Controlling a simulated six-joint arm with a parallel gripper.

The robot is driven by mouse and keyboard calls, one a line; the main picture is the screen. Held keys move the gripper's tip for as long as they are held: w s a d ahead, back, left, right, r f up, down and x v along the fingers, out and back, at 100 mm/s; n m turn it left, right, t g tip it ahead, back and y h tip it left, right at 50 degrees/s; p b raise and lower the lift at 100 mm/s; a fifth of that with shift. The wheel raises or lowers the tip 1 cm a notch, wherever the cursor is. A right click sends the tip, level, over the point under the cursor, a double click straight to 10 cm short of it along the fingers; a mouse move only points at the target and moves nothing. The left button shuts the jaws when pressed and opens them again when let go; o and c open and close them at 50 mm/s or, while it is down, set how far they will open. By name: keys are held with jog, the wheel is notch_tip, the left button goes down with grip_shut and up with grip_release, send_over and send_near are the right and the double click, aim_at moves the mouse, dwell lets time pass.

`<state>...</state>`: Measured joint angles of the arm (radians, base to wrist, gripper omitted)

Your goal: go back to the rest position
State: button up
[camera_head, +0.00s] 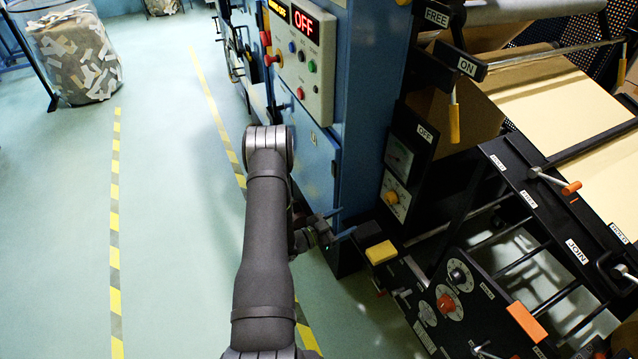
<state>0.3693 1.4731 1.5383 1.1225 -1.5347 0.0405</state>
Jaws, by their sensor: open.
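My dark grey arm rises from the bottom edge to its elbow in the middle of the picture, then folds back down behind its own long link. My gripper (341,224) shows to the right of that link, small and partly hidden by it. It points right, its two dark fingers apart, with nothing seen between them. It is in front of the lower part of the blue machine cabinet (310,165), left of a yellow block (381,252) on the black control panel's corner. I cannot tell whether it touches the cabinet.
A grey panel (303,62) with buttons and a red OFF display is on the cabinet. A black control panel (418,285) with knobs and levers fills the lower right. Kraft paper (560,105) runs at the right. Green floor (165,200) is free at left, before a scrap bin (75,55).

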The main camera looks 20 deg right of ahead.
aim_at(387, 200)
jog(key=d, duration=0.5)
jog(key=w+d, duration=0.1)
jog(key=d, duration=1.1)
jog(key=shift+w+d+r, duration=0.15)
jog(key=shift+d, duration=0.05)
jog(key=shift+a, duration=0.1)
jog(key=s+a, duration=0.1)
jog(key=a, duration=1.7)
jog(key=d, duration=1.2)
jog(key=w+d, duration=0.1)
jog(key=d, duration=0.5)
jog(key=shift+d, duration=0.2)
jog(key=shift+a+n, duration=0.15)
jog(key=shift+n, duration=1.15)
jog(key=a+m+g, duration=0.1)
jog(key=a+m, duration=0.6)
jog(key=a, duration=0.8)
jog(key=shift+w+a+r+m+g, duration=0.15)
jog(key=shift+a+m+g, duration=0.05)
jog(key=shift+m+g, duration=0.1)
